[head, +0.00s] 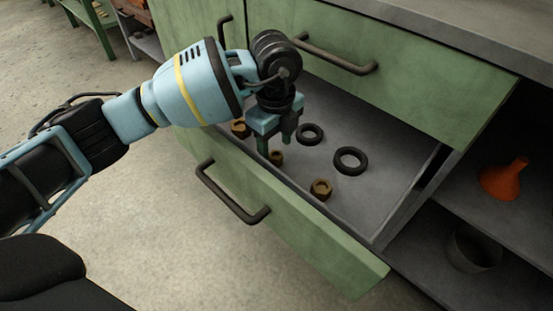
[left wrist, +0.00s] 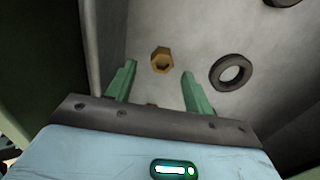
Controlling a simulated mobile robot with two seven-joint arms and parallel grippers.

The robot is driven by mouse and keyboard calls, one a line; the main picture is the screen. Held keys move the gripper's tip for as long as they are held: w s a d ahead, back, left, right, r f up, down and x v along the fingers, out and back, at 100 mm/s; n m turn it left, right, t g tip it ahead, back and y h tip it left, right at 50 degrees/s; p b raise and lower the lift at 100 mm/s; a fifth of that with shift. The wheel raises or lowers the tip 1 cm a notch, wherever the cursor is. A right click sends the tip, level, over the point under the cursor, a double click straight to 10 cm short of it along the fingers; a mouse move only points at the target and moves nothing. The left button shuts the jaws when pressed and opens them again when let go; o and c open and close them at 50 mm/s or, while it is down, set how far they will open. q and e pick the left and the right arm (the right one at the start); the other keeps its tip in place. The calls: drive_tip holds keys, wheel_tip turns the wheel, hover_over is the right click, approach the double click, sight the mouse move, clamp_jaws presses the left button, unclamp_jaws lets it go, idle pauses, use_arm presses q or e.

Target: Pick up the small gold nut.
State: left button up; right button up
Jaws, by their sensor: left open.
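Three gold hex nuts lie in the open drawer (head: 392,222). The middle nut (head: 276,157) looks smallest; another (head: 321,188) lies to its right, and a third (head: 240,129) to its left, partly covered by my arm. My left gripper (head: 275,146) points down into the drawer, open and empty, its fingers close by the middle nut. In the left wrist view, the left gripper's fingers (left wrist: 158,84) stand apart with a nut (left wrist: 162,60) seen beyond the gap. My right gripper is not seen.
Two black rings, one smaller (head: 299,136) and one larger (head: 338,162), lie in the drawer to the right of the gripper. The drawer's green front (head: 290,222) and side walls enclose the space. An orange funnel (head: 503,181) and a grey cup (head: 472,252) stand on shelves at right.

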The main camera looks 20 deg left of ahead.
sight(276, 154)
use_arm(q)
wheel_tip(276, 154, down, 4)
drive_tip(key=shift+w+r+b, duration=0.15)
drive_tip(key=shift+r+b, duration=0.1)
drive_tip(key=shift+b, duration=0.55)
drive_tip(key=shift+c, duration=0.2)
drive_tip(key=c, duration=1)
drive_tip(key=shift+r, duration=0.1)
wheel_tip(276, 154, up, 10)
drive_tip(key=p, duration=0.4)
drive_tip(key=shift+p, duration=0.35)
